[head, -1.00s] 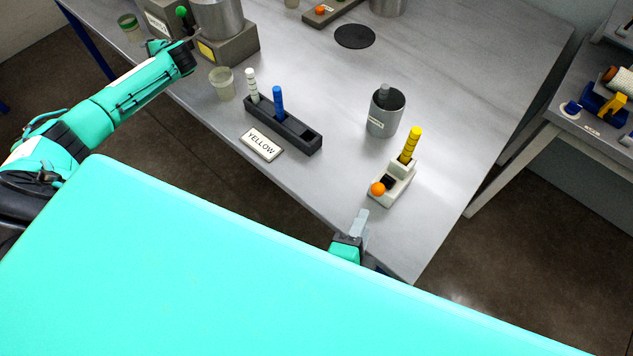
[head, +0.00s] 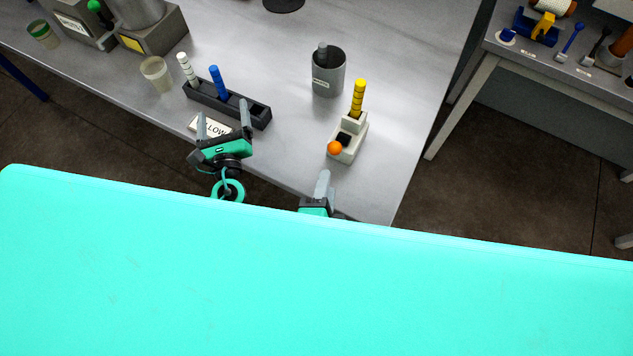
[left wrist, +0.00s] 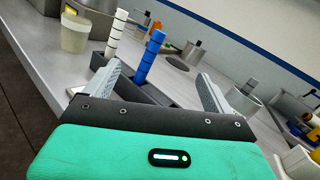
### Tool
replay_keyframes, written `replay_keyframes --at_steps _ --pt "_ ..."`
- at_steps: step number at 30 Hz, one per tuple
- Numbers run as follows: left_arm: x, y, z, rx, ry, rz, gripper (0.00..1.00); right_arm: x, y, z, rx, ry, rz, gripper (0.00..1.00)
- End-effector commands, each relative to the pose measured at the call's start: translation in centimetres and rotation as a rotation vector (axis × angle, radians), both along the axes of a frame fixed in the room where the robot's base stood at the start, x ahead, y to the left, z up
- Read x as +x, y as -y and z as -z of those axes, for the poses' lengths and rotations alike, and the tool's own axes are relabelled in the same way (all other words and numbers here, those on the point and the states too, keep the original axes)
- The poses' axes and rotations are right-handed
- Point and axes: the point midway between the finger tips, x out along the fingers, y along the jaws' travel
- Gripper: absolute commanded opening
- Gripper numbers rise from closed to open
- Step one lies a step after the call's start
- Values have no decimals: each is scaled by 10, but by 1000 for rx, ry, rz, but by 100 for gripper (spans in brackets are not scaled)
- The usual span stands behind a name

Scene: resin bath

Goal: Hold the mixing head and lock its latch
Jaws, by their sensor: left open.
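A small pale block (head: 346,149) stands near the table's front right edge, with a yellow banded stick (head: 358,97) upright in it and an orange knob (head: 335,148) at its near end. I cannot tell whether it is the mixing head with its latch. My left gripper (head: 223,112) is open and empty at the table's front edge, left of the block. Its fingers (left wrist: 160,74) straddle the view of the dark rack in the left wrist view. My right gripper (head: 322,178) is just in front of the block, largely hidden by my body; its finger opening does not show.
A dark rack (head: 258,117) holds a white stick (head: 187,68) and a blue stick (head: 218,82). The YELLOW sign is partly hidden by my left gripper. A grey cup (head: 328,73) stands behind the block. A clear cup (head: 155,73) and metal-pot station (head: 157,37) are left.

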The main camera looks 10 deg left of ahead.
Motion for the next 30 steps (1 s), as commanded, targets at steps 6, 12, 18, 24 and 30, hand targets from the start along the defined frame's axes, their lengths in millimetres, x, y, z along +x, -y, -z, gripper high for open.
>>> replay_keyframes --at_steps 6,12,18,24,30 --pt "-46 119 34 138 -84 306 87 0 0 0 0 0 0 36" --pt "-88 197 50 227 -118 517 87 0 0 0 0 0 0 36" --pt "-109 233 55 269 -126 616 87 0 0 0 0 0 0 36" --pt "-97 243 54 276 -124 628 87 0 0 0 0 0 0 36" --pt "-61 254 54 273 -123 625 87 0 0 0 0 0 0 36"
